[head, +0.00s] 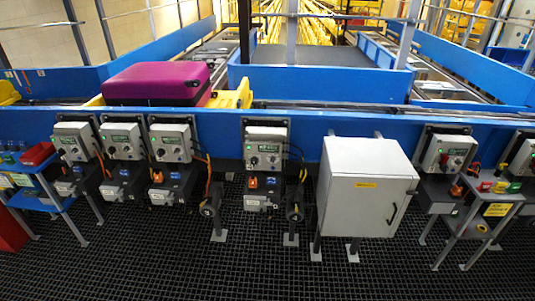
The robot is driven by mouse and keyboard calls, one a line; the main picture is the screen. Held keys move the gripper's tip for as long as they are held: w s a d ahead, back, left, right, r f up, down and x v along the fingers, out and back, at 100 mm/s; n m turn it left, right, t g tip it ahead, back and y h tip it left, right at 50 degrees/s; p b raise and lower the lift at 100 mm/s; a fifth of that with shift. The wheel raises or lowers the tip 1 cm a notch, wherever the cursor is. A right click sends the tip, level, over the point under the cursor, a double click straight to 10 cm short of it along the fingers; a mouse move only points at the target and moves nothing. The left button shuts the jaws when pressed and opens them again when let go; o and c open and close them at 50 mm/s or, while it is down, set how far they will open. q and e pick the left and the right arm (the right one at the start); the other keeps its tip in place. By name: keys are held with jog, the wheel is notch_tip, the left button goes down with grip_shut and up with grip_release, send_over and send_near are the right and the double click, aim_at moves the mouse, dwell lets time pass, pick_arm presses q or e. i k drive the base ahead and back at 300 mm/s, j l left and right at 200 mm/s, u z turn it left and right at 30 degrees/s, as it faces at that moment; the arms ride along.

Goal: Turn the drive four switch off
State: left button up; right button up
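Several grey drive control boxes hang along the front of the blue conveyor. Three stand at the left: one box (77,141), a second box (122,141) and a third box (171,142). Another box (265,148) hangs alone near the centre. Each has a green label and small dark knobs on its face. The labels are too small to read, so I cannot confirm which is drive four, nor tell the switch positions. Another box (445,153) at the right shows a red control. Neither of my grippers is in view.
A large light-grey cabinet (365,186) stands right of the centre box. A magenta suitcase (157,84) lies on the conveyor (310,83). A blue cart (45,188) stands at the left, and a button stand (490,205) at the right. The dark grid floor (200,270) in front is clear.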

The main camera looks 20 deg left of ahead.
aim_at(254, 160)
jog(key=i+j, duration=0.1)
jog(key=i, duration=0.85)
